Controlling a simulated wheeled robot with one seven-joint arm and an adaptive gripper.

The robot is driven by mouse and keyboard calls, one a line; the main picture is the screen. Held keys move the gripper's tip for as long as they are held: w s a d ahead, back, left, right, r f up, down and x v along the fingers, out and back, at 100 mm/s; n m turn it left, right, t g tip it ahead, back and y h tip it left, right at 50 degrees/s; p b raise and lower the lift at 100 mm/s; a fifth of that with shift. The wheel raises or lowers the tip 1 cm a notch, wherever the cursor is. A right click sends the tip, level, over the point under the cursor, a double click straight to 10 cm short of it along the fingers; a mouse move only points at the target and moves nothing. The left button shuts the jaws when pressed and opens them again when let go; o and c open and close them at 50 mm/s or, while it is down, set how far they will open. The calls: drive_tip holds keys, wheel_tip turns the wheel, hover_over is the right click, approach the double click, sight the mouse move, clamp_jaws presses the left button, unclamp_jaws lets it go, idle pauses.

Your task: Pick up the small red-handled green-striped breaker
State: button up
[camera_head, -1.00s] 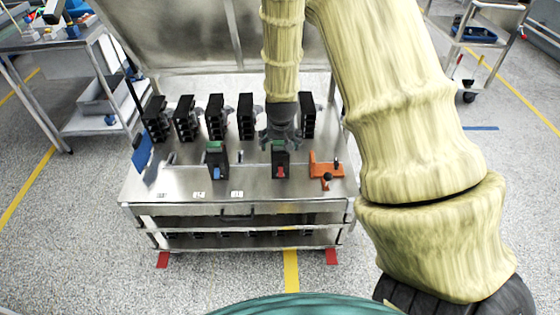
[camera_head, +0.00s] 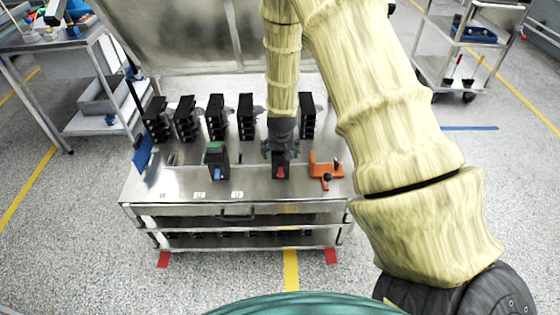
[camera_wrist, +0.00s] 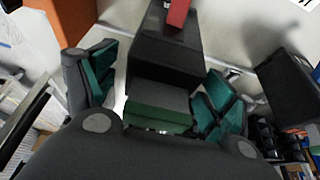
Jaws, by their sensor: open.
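The red-handled breaker is a small black block with a red handle and a green stripe. It stands on the metal cart top in the head view (camera_head: 281,171), right of the middle. In the wrist view the breaker (camera_wrist: 165,60) lies between the fingers, its red handle at the top and green stripe near the palm. My gripper (camera_head: 279,152) is right above and behind it, covering its upper part in the head view. In the wrist view my gripper (camera_wrist: 160,85) is open, with a teal-padded finger on each side of the breaker. Contact cannot be told.
A blue-handled, green-topped breaker (camera_head: 217,162) stands to the left on the cart top (camera_head: 150,183). An orange fixture (camera_head: 325,170) stands close on the right. Several taller black units (camera_head: 216,118) line the back. The front strip of the cart top is mostly clear.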

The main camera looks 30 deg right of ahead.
drive_tip(key=shift+c, duration=0.4)
clamp_jaws()
